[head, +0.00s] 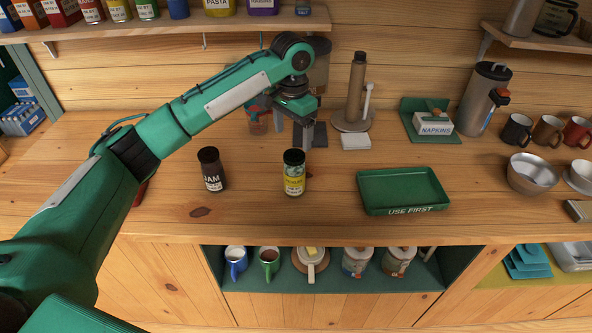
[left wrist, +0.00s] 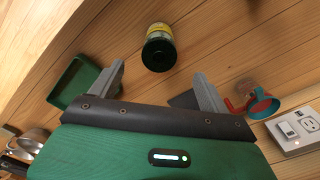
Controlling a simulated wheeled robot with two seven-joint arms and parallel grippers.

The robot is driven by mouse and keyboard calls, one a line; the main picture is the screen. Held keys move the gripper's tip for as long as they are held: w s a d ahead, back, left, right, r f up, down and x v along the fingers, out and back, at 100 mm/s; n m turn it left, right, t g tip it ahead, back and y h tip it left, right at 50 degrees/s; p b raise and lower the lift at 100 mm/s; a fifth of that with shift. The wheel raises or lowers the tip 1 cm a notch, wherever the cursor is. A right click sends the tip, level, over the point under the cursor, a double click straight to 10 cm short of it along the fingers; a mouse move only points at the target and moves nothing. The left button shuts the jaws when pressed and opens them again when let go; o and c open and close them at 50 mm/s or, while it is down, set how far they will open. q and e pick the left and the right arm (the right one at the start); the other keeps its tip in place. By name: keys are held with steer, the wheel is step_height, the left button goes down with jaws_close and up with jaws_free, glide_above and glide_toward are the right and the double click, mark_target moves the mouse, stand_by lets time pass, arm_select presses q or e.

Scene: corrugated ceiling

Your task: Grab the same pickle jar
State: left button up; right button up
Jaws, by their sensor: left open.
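The pickle jar (head: 294,174), with a dark lid and a yellow-green label, stands upright on the wooden counter. My left gripper (head: 304,135) is above the counter behind the jar, fingers pointing down. In the left wrist view the open fingers (left wrist: 159,70) are apart, with the pickle jar (left wrist: 160,45) beyond them, roughly between the tips. Nothing is between the fingers that I can see as held. A dark jam jar (head: 212,170) stands to the left of the pickle jar. My right gripper is not in view.
A green tray (head: 403,207) marked "USE FIRST" lies empty to the right; it also shows in the left wrist view (left wrist: 66,92).

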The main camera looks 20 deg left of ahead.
mark_target(294, 155)
arm_select(q)
step_height(294, 155, down, 4)
steer(key=shift+s+f+p, duration=0.1)
steer(key=shift+f+p, duration=0.05)
steer(key=shift+p, duration=0.15)
steer(key=shift+f, duration=0.35)
steer(key=shift+w+d+f+p, duration=0.1)
steer(key=shift+w+f+p, duration=0.1)
steer(key=shift+f+p, duration=0.8)
step_height(294, 155, down, 3)
steer(key=shift+r, duration=0.1)
steer(key=shift+f, duration=0.3)
steer(key=shift+c, duration=0.7)
steer(key=shift+r, duration=0.1)
jaws_close()
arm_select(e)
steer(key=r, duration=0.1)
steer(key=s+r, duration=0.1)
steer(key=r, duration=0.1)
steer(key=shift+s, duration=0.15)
arm_select(q)
steer(key=shift+w, duration=0.1)
